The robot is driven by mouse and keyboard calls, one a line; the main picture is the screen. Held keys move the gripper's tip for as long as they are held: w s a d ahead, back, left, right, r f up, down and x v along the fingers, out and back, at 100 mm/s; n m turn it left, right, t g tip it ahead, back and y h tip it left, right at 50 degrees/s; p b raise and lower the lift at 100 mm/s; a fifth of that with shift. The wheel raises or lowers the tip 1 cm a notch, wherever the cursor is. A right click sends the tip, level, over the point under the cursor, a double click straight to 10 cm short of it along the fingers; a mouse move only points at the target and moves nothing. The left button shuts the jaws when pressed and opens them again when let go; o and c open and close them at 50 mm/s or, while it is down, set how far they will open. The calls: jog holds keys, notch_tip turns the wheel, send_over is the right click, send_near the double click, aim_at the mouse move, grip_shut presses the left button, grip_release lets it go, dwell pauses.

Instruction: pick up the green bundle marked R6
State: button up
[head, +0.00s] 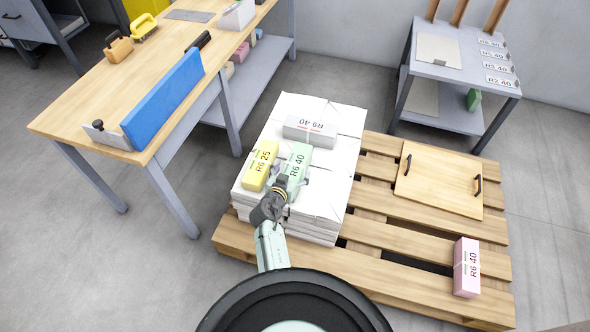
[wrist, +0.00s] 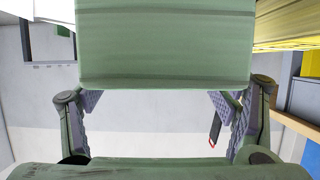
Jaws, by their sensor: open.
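The green bundle (head: 299,157), marked R6 40, lies on the white paper stack (head: 335,195) in the head view. My gripper (head: 288,187) is at the bundle's near end, with its fingers open. In the wrist view the green bundle (wrist: 165,42) fills the upper middle, and the fingers of my gripper (wrist: 160,105) stand apart near its lower left and right corners. I cannot tell whether they touch it. My gripper hides part of the bundle's near end in the head view.
A yellow bundle (head: 260,166) marked R6 25 lies close at the left, and a grey bundle (head: 310,130) lies behind. A pink bundle (head: 467,268) and a wooden board with handles (head: 440,180) are on the pallet (head: 375,216). A workbench (head: 95,117) stands at the left.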

aim_at(297, 163)
jog(key=shift+x, duration=1.35)
jog(key=shift+c, duration=0.2)
jog(key=shift+s+f, duration=0.1)
jog(key=shift+f, duration=0.05)
grip_shut()
